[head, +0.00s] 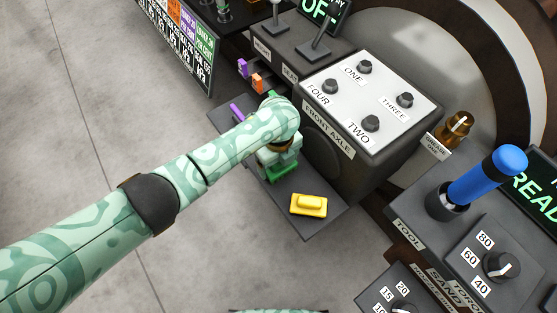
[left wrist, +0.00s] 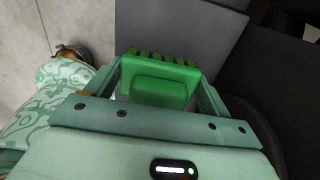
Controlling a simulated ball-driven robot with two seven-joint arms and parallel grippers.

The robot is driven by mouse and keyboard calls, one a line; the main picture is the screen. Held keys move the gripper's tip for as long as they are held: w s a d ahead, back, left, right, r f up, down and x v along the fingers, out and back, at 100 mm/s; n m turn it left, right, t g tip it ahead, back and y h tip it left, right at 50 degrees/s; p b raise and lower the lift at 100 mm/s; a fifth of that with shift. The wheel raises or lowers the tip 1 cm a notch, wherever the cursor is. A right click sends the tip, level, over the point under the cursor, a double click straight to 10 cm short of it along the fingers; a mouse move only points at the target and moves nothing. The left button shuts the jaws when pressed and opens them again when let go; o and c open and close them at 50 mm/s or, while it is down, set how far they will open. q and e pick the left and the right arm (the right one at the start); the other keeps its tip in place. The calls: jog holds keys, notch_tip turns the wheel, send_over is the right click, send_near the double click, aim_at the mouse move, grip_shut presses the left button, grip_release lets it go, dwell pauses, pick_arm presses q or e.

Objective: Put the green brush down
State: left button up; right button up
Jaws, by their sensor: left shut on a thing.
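My left gripper (left wrist: 158,85) is shut on the green brush (left wrist: 155,88). In the left wrist view the brush sits between the two fingers, its bristles at the far edge and its smooth block facing the camera. In the head view the gripper (head: 279,160) is over the grey shelf, left of the front axle box, and my arm hides much of it. A strip of the green brush (head: 283,171) shows below it. I cannot tell whether the brush touches the shelf. My right gripper is not in view.
A yellow brush (head: 309,205) lies on the near end of the grey shelf (head: 308,227). A purple item (head: 236,112) stands near its far end. The front axle box (head: 350,130) with several knobs walls off the right side. Open floor lies left.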

pick_arm(q)
jog(key=o, duration=1.2)
jog(key=shift+f, duration=0.2)
notch_tip(320, 180, up, 11)
jog(key=p, duration=0.6)
jog(key=shift+r+p, duration=0.15)
jog(key=shift+p, duration=0.15)
jog(key=shift+r+p, duration=0.3)
jog(key=shift+r, duration=0.3)
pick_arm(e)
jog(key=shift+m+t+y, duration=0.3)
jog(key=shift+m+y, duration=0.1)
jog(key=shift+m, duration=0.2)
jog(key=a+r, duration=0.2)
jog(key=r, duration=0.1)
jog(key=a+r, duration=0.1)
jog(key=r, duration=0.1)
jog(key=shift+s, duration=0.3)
pick_arm(q)
jog(key=shift+f, duration=0.1)
